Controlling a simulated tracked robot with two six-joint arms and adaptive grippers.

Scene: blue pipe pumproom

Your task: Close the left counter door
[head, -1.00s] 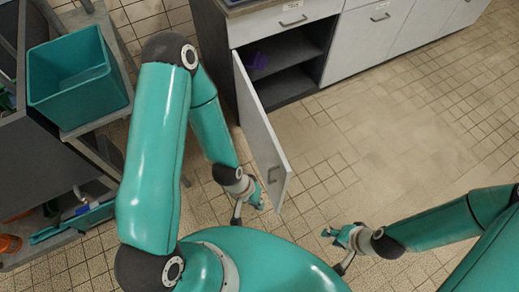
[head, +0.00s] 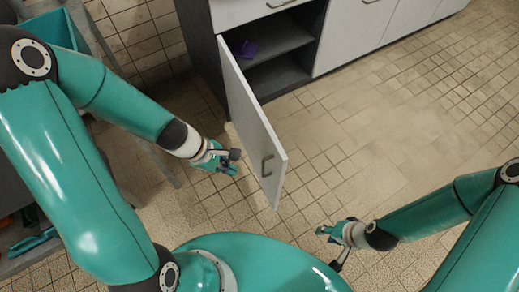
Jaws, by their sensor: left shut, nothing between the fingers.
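The left counter door (head: 252,128) is a pale panel with a dark handle (head: 267,164). It stands wide open, swung out from the counter toward me.
A drawer front (head: 245,8) sits above the opening. Closed pale doors (head: 352,38) continue to the right. A teal bin (head: 62,30) on a grey cart is at the left, partly behind my left arm. The tiled floor at the right is clear.

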